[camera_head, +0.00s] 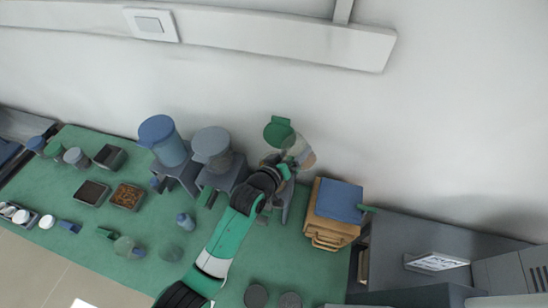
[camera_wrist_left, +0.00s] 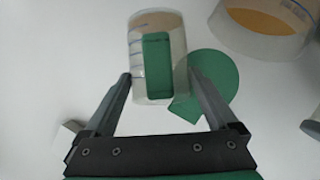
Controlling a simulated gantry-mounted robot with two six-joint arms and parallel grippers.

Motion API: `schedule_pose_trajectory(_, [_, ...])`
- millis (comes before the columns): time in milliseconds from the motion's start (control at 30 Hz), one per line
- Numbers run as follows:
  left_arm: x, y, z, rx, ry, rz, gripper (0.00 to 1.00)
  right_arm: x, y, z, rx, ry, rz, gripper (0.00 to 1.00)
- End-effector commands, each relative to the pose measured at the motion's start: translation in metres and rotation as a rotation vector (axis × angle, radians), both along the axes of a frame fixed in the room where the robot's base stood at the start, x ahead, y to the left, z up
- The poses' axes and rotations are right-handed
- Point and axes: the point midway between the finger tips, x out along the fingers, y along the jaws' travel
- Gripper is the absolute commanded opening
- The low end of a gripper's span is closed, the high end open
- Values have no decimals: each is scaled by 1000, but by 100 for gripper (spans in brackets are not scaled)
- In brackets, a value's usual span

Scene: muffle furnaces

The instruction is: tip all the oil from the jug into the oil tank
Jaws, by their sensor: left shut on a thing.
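My left gripper (camera_head: 288,166) is shut on the jug (camera_head: 292,146), a clear vessel, high over the back of the green bench. In the left wrist view, the jug (camera_wrist_left: 176,32) has blue measuring marks and a green handle (camera_wrist_left: 157,65) between the fingers. A pale round vessel with amber contents, seemingly the oil tank (camera_wrist_left: 262,42), shows at the top right there. In the head view it (camera_head: 307,160) is mostly hidden behind the jug and gripper. A green disc, seemingly its lid (camera_head: 275,132), stands beside the jug.
A blue-lidded tank (camera_head: 168,150) and a grey-lidded tank (camera_head: 212,150) stand on stands to the left. A wooden box with a blue top (camera_head: 338,202) is close on the right. Trays (camera_head: 127,197) and scoops lie on the left bench. A wall is behind.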

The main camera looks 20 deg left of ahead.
Motion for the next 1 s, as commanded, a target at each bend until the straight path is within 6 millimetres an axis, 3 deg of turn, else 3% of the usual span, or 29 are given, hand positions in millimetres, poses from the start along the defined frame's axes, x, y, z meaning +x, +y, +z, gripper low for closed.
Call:
schedule_pose_trajectory(33, [-4, -2, 6, 32, 6, -2, 0, -1, 0, 14, 0, -2, 0, 50])
schedule_pose_trajectory(167, [-10, -5, 3, 102, 12, -2, 0, -1, 0, 24, 0, -3, 0, 50])
schedule_pose_trajectory(500, [-11, -5, 2, 135, 13, 0, 0, -1, 0, 25, 0, -4, 1, 50])
schedule_pose_trajectory(600, [-10, -8, 7, 248, 22, -3, 0, -2, 0, 33, 0, -5, 1, 50])
schedule_pose_trajectory(767, [-10, -11, 3, 448, 41, -1, 0, -2, 0, 28, 0, -5, 1, 50])
schedule_pose_trajectory(1000, [-10, -10, 3, 470, 45, 1, 0, -2, 0, 28, 0, -5, 1, 50])
